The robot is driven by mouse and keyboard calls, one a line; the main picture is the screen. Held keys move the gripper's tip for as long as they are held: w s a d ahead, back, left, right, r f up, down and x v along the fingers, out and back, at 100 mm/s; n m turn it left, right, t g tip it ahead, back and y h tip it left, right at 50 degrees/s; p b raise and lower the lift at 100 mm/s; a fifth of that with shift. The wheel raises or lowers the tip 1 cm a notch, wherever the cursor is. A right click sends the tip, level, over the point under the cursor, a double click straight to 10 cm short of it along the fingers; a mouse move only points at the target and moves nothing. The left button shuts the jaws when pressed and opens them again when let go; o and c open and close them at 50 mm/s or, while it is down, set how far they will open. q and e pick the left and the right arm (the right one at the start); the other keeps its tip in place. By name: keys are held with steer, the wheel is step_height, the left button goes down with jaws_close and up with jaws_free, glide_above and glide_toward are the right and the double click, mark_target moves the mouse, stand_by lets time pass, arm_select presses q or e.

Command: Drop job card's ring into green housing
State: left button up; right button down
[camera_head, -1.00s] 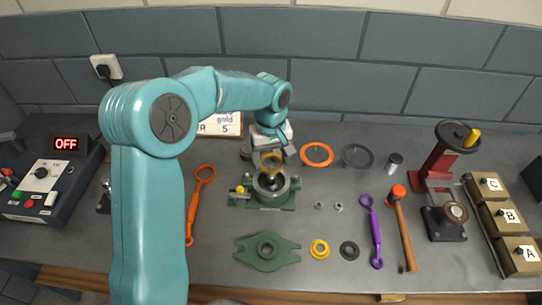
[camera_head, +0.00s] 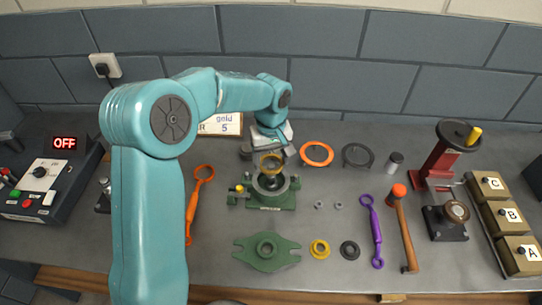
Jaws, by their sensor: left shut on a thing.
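The green housing (camera_head: 267,203) sits on the bench in the middle, with a round bore and a dark centre part. My left gripper (camera_head: 271,154) is above the housing, shut on a gold ring (camera_head: 270,167). The ring is over the bore; whether it touches the centre part I cannot tell. My right gripper is not in view.
A green flanged cover (camera_head: 267,252) lies in front of the housing, with a yellow ring (camera_head: 319,249) and a dark ring (camera_head: 349,250) to its right. An orange ring (camera_head: 317,154), a purple spanner (camera_head: 371,230) and a hammer (camera_head: 405,230) lie right. An orange spanner (camera_head: 193,210) lies left.

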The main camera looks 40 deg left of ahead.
mark_target(271, 166)
arm_select(q)
steer(key=shift+f+b, duration=2.2)
steer(key=shift+f, duration=0.55)
steer(key=shift+f, duration=0.15)
steer(key=o, duration=1.2)
step_height(271, 166, up, 13)
steer(key=p, duration=0.9)
steer(key=shift+r, duration=0.2)
